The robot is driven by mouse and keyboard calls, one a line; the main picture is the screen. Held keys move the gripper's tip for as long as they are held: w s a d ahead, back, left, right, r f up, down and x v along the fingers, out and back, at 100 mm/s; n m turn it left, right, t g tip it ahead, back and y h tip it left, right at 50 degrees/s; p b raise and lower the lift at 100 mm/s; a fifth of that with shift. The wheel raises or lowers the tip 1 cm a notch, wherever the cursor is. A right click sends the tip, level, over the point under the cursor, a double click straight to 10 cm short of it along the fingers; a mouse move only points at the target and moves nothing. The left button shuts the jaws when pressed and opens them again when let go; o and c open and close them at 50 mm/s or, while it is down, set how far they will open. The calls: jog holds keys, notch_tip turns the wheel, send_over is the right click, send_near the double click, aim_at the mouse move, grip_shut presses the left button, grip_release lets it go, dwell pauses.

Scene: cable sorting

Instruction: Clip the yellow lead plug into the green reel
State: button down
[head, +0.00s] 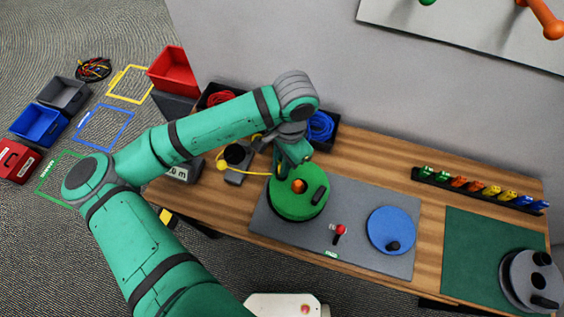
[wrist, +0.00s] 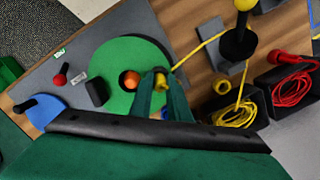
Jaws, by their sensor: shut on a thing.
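The green reel (head: 293,203) lies on a grey mat on the bench, with an orange hub and a black handle block on its top. My gripper (wrist: 161,85) is over the reel, shut on the yellow lead plug (wrist: 162,81). The plug is at or just above the reel's face, beside the orange hub; I cannot tell whether it touches or sits in a clip. The yellow lead (wrist: 200,48) runs from the plug past a black post with a yellow top (wrist: 243,5) to a coil (wrist: 235,114) in a dark bin. In the head view my wrist hides the plug.
A blue disc (head: 391,229) with a black knob and a red-knobbed lever (head: 340,230) share the grey mat (head: 285,232). Bins of red cable (wrist: 291,90) and blue cable (head: 320,126) stand at the back. A rack of coloured clips (head: 480,188) is at the right.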

jog(key=c, duration=1.6)
grip_release()
jog(key=shift+f, duration=0.1)
jog(key=shift+w, duration=0.1)
jog(key=shift+d+r, duration=0.2)
jog(key=shift+r, duration=0.35)
jog(key=r, duration=0.9)
jog(key=shift+w+d+r, duration=0.3)
jog(key=shift+w+r, duration=0.05)
